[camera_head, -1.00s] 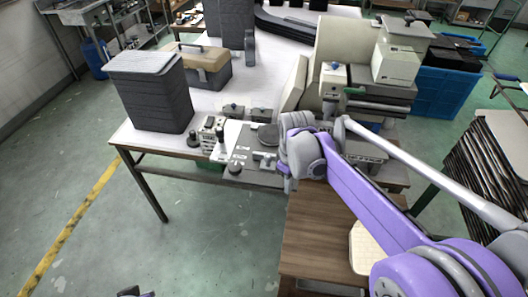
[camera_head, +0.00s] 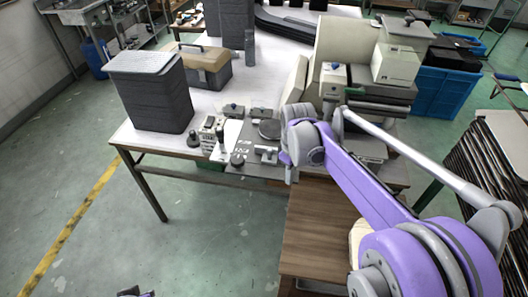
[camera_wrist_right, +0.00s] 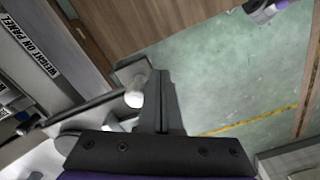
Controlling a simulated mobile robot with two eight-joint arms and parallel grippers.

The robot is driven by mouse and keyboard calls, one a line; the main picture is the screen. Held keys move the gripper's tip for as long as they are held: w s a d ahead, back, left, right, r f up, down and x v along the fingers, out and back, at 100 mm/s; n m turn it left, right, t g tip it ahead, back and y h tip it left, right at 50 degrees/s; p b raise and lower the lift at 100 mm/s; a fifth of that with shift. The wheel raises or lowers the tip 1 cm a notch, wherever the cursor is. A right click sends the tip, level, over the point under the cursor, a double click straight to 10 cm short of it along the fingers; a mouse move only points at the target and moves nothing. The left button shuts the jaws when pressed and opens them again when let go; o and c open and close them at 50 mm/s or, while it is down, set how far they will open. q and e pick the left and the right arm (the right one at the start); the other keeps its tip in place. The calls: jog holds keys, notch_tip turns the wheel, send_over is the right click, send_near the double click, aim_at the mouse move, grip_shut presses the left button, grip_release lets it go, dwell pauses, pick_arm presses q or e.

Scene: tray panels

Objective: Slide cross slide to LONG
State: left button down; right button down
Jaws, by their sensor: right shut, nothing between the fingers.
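The grey tray panel (camera_head: 250,170) lies on the near edge of the white-topped table, with white markings too small to read in the head view. A light T-shaped handle (camera_head: 266,154) stands on it; I cannot tell for certain that it is the cross slide. My right gripper (camera_head: 290,176) is just right of this handle, partly hidden by its own wrist. In the right wrist view its fingers (camera_wrist_right: 162,98) are shut and empty, beside a pale rounded knob (camera_wrist_right: 135,97); contact is unclear. A sliver of what looks like my left gripper (camera_head: 135,292) shows at the bottom edge.
A dark round disc (camera_head: 237,160) and a larger round pad (camera_head: 270,129) are on the panel. A dark stack (camera_head: 152,95) and a toolbox (camera_head: 205,68) stand behind. A wooden cabinet (camera_head: 318,235) is nearer.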

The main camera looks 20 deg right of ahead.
jog(key=shift+s, duration=0.15)
jog(key=shift+s+a+r, duration=0.1)
jog(key=shift+s+a, duration=0.25)
jog(key=shift+s, duration=0.1)
